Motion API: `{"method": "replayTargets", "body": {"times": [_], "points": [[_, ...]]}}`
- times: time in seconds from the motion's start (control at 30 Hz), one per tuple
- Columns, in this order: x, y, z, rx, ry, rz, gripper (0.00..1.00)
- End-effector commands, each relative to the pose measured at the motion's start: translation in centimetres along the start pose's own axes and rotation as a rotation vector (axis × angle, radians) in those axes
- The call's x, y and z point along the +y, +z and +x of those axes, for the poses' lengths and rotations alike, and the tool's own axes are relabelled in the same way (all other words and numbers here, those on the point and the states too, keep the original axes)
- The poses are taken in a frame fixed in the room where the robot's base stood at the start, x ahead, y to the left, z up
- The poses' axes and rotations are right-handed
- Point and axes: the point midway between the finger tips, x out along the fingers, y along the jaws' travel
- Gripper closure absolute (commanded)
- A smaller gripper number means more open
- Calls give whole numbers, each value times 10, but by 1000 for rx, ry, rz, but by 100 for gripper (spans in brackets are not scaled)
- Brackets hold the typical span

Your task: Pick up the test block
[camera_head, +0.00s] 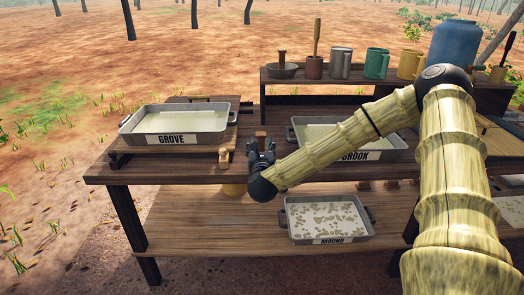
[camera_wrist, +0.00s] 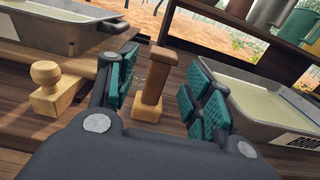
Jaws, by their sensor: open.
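A wooden block with a darker upright handle on a paler base, which looks like the test block, stands on the tabletop in the wrist view (camera_wrist: 152,85). Its top shows just behind my gripper in the head view (camera_head: 260,136). My gripper (camera_head: 261,153) is open at the table's front edge, between the two trays. In the wrist view its teal-padded fingers (camera_wrist: 162,88) lie to either side of the block, with gaps visible on both sides. I cannot tell how far the fingers reach along it. A paler knobbed wooden block (camera_wrist: 55,88) stands to the left, outside the fingers; it also shows in the head view (camera_head: 224,158).
The GROVE tray (camera_head: 172,140) sits left on the tabletop and the BROOK tray (camera_head: 380,155) right, partly behind my arm. The MOUND tray (camera_head: 328,240) is on the lower shelf. A raised back shelf (camera_head: 300,84) holds mugs, a mortar and a blue jug (camera_head: 455,42).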

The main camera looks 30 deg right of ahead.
Motion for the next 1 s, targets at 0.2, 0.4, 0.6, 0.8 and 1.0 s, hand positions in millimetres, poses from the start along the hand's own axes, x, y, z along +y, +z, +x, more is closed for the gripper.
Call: {"method": "replayTargets", "body": {"times": [0.2, 0.4, 0.6, 0.8, 1.0], "points": [[0, 0, 16, 1, 1, -2, 49], [-2, 2, 34, -1, 1, -4, 49], [-4, 0, 59, 0, 1, -4, 49], [-4, -2, 68, 2, 2, -2, 49], [-4, -2, 67, 2, 2, -2, 53]]}}
